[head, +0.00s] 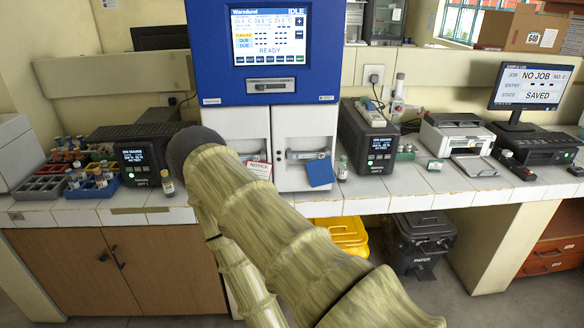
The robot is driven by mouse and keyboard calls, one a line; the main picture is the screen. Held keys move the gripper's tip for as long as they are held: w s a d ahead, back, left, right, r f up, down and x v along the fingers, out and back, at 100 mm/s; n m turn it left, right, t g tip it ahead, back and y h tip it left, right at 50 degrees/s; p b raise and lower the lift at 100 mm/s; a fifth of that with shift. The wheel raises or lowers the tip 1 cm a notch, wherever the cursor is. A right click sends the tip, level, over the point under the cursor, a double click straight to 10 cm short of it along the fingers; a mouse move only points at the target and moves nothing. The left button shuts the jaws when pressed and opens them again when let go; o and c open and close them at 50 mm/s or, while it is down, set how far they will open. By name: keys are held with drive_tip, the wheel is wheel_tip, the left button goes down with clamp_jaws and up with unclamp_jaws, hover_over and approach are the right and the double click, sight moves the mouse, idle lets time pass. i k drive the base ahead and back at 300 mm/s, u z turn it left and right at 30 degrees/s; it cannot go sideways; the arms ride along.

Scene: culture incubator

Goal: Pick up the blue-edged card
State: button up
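A flat blue card-like piece (320,173) hangs at the handle of the right white door of the incubator (263,100). I cannot tell whether it is the blue-edged card. A white card with a red "NOTICE" heading (259,169) hangs tilted at the left door. A small white and green card or label (435,165) stands on the bench before the printer. No card with a clear blue edge can be made out. My sleeved arm crosses the middle and folds back down at its dark elbow. My gripper is out of view.
Vial racks (92,184) and a loose vial (167,185) are on the left of the tiled bench (390,190). Dark instruments (368,138) flank the incubator. A printer (457,134) and monitor (531,88) stand right. Yellow (345,236) and grey bins (420,235) sit under the bench.

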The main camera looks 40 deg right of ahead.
sight(320, 173)
drive_tip(key=z, duration=0.5)
drive_tip(key=i, duration=0.85)
drive_tip(key=z, duration=0.8)
